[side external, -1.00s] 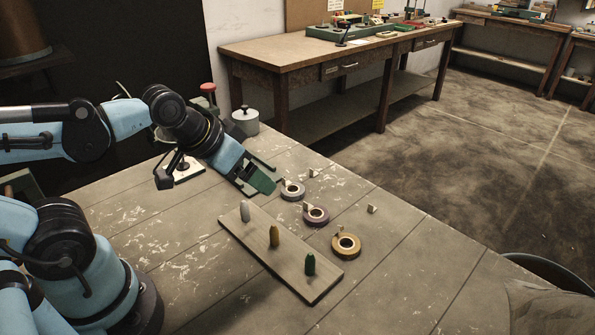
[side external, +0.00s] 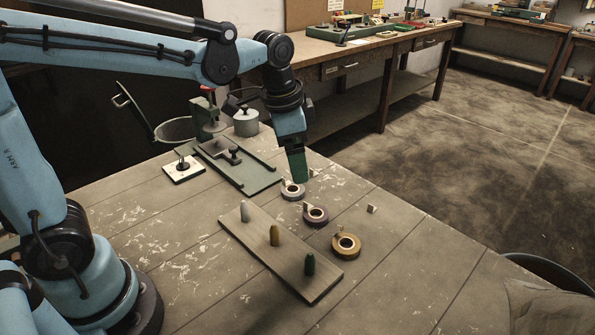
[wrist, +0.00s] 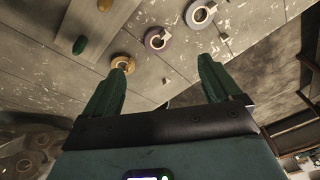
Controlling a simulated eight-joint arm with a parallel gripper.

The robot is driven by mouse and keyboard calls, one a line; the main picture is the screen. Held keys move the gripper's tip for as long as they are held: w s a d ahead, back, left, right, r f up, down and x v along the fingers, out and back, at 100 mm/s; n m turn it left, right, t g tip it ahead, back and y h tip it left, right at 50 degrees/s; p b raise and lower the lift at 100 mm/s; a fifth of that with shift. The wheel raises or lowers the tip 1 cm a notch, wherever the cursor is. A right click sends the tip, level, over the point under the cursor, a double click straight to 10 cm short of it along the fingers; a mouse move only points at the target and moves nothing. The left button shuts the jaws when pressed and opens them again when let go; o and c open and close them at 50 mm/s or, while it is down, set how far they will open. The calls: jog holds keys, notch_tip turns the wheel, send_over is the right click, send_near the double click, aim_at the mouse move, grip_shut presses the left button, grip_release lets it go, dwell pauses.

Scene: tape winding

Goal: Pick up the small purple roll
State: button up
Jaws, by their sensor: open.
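The small purple roll (side external: 317,224) lies flat on the table, in the middle of a row of three rolls. A grey-white roll (side external: 291,196) is behind it and a yellow roll (side external: 346,252) is in front. In the wrist view the purple roll (wrist: 149,45) is at the top centre, beyond the fingertips and between their lines. My gripper (side external: 299,180) is open and empty, pointing down, with its green fingers close to the grey-white roll in the side view. In the wrist view my gripper (wrist: 162,65) has its fingers wide apart, the left tip overlapping the yellow roll's edge.
A wooden board (side external: 305,282) with grey, yellow and green pegs lies left of the rolls. A green metal fixture (side external: 250,180), a lidded grey pot (side external: 246,123) and a small white plate (side external: 183,171) stand further back. Small pale tabs sit near the rolls.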

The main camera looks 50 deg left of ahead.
aim_at(316, 217)
jog(key=w+f+m, duration=0.1)
jog(key=f, duration=0.4)
jog(key=w+d+f+m+g, duration=0.1)
jog(key=w+f, duration=0.1)
jog(key=f, duration=0.3)
jog(key=w+d+f+m+g, duration=0.1)
jog(key=f, duration=0.4)
jog(key=shift+w, duration=0.25)
jog(key=shift+c, duration=0.3)
jog(key=c, duration=1.1)
jog(key=shift+r, duration=0.15)
